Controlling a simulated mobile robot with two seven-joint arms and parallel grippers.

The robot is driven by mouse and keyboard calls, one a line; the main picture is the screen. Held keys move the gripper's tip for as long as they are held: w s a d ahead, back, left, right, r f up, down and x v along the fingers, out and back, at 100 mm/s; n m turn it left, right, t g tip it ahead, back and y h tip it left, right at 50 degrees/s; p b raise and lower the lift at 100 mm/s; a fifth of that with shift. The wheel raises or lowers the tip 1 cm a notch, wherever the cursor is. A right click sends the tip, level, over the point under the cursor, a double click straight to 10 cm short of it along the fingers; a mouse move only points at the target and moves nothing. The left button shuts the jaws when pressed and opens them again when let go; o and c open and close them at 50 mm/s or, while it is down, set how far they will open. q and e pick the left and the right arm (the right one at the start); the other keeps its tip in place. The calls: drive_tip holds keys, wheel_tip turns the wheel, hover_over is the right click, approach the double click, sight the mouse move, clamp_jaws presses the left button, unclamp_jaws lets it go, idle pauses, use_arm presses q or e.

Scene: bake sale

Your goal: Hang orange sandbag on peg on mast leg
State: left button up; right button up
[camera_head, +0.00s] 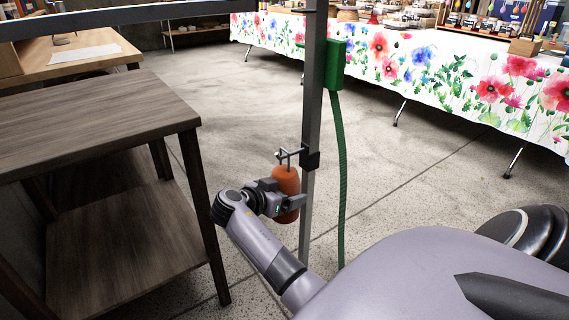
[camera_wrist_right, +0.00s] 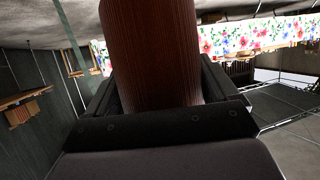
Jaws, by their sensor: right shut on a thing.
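The orange sandbag (camera_head: 286,182) is upright against the near side of the mast leg (camera_head: 313,105) in the head view. My right gripper (camera_head: 290,203) is shut on its lower part. The peg (camera_head: 289,154) sticks out to the left from a dark clamp on the mast leg, and the bag's top is right at it. I cannot tell whether the bag hangs on the peg. In the right wrist view the sandbag (camera_wrist_right: 150,55) fills the space between the fingers; its top is out of frame. My left gripper is not in view.
A dark wooden two-level table (camera_head: 90,115) stands close on the left. A green box (camera_head: 335,65) with a green strap (camera_head: 342,160) is on the mast's right side. A flowered-cloth table (camera_head: 450,80) is at the back right. The floor between is clear.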

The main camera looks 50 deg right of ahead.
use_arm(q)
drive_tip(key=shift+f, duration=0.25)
use_arm(e)
drive_tip(key=shift+f, duration=0.2)
drive_tip(key=o, duration=1.6)
drive_tip(key=shift+f, duration=0.2)
drive_tip(key=shift+a+r, duration=0.15)
use_arm(q)
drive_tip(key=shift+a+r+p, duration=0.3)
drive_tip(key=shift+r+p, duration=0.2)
drive_tip(key=shift+p, duration=0.2)
use_arm(e)
drive_tip(key=v, duration=0.7)
drive_tip(key=shift+r, duration=0.1)
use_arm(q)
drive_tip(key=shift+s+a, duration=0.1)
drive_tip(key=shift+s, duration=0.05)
use_arm(e)
drive_tip(key=shift+s, duration=0.1)
